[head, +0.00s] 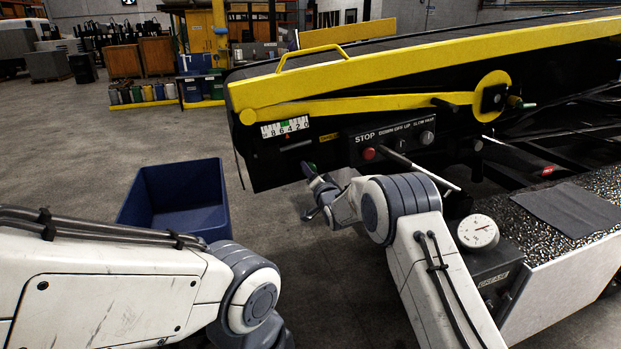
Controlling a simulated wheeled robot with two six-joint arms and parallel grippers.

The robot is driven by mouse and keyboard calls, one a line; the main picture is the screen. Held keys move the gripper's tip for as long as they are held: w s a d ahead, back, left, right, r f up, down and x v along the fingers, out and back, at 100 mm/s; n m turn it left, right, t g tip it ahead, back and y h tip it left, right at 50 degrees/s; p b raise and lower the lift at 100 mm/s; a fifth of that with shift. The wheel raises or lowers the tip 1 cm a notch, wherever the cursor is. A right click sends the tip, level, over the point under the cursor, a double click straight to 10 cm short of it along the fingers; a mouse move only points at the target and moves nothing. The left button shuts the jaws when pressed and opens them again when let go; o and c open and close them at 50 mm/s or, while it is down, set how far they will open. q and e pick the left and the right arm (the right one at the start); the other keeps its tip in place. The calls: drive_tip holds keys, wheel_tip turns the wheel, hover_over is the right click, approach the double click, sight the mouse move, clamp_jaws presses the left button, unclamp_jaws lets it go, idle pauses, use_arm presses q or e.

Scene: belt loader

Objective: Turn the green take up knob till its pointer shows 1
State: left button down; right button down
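A small green piece, seemingly the take up knob (312,166), shows at the lower left of the loader's black side panel, mostly hidden by my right gripper. My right gripper (309,190) is at the knob, seen from behind; I cannot tell whether its fingers are apart or closed on it. The white scale (285,127) above it reads 8, 6, 4, 2, 0 from left to right, with green marking along its upper part. The exact pointer reading is too small to tell. My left arm crosses the lower left; its gripper is out of view.
The control panel (395,140) with a red stop button (368,153) and rods sticking out is right of the knob. A blue bin (180,196) stands on the floor at left. A dial gauge (477,231) and a grey mat (568,209) are at right.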

drive_tip(key=n+b, duration=1.9)
drive_tip(key=n, duration=0.3)
drive_tip(key=shift+b, duration=0.4)
drive_tip(key=shift+c, duration=1.3)
unclamp_jaws()
drive_tip(key=shift+d, duration=0.1)
